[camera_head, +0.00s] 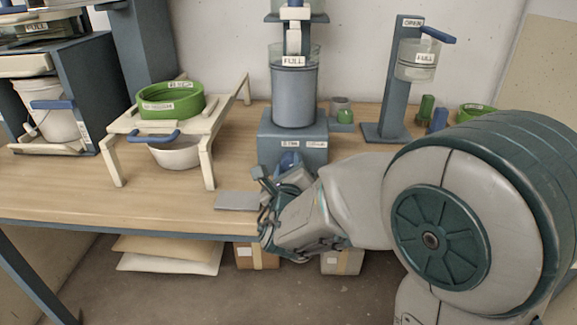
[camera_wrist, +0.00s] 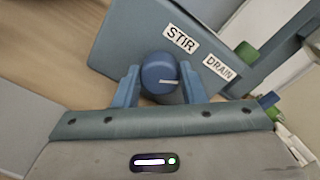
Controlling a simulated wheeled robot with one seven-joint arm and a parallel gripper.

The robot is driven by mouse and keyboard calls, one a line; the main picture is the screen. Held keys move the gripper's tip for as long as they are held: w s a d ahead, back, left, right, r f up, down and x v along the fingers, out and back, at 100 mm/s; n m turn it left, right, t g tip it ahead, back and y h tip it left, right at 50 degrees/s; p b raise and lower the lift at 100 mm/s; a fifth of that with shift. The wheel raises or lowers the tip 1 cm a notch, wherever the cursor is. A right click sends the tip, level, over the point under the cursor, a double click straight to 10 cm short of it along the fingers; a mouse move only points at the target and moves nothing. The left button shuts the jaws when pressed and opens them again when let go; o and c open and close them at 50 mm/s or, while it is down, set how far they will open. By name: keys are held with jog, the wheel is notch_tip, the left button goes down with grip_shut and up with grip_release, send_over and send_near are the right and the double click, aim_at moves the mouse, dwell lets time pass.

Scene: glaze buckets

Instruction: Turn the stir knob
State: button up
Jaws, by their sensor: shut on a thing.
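The stir knob (camera_wrist: 160,74) is a round blue knob with a white pointer line, on the front of a blue-grey base box (camera_head: 293,135). The line lies roughly level in the wrist view, pointing right. A STIR label (camera_wrist: 181,39) and a DRAIN label (camera_wrist: 218,67) are beside it. My gripper (camera_wrist: 158,88) has its two blue fingers on either side of the knob, shut on it. In the head view the knob (camera_head: 288,160) is partly hidden by my gripper (camera_head: 275,180). A grey-blue bucket (camera_head: 295,95) marked FULL stands on the box.
A wooden stand (camera_head: 205,130) with a green sieve (camera_head: 170,103) and white bowl (camera_head: 175,153) stands left. A post with an OPEN label (camera_head: 411,22) and a clear cup (camera_head: 418,62) stands right. A grey plate (camera_head: 237,201) lies at the table's front edge.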

jog(key=shift+f, duration=0.1)
jog(key=o, duration=1)
jog(key=shift+s, duration=0.1)
jog(key=s+b, duration=0.1)
jog(key=s, duration=0.7)
jog(key=shift+s+a, duration=0.1)
jog(key=shift+s, duration=0.2)
jog(key=s+b, duration=0.2)
jog(key=b, duration=0.1)
jog(key=shift+b, duration=0.3)
jog(key=shift+s+a+r+b, duration=0.1)
jog(key=shift+s+r+b, duration=0.1)
jog(key=shift+s+b, duration=1.05)
jog(key=shift+s+p, duration=0.3)
jog(key=shift+p, duration=0.1)
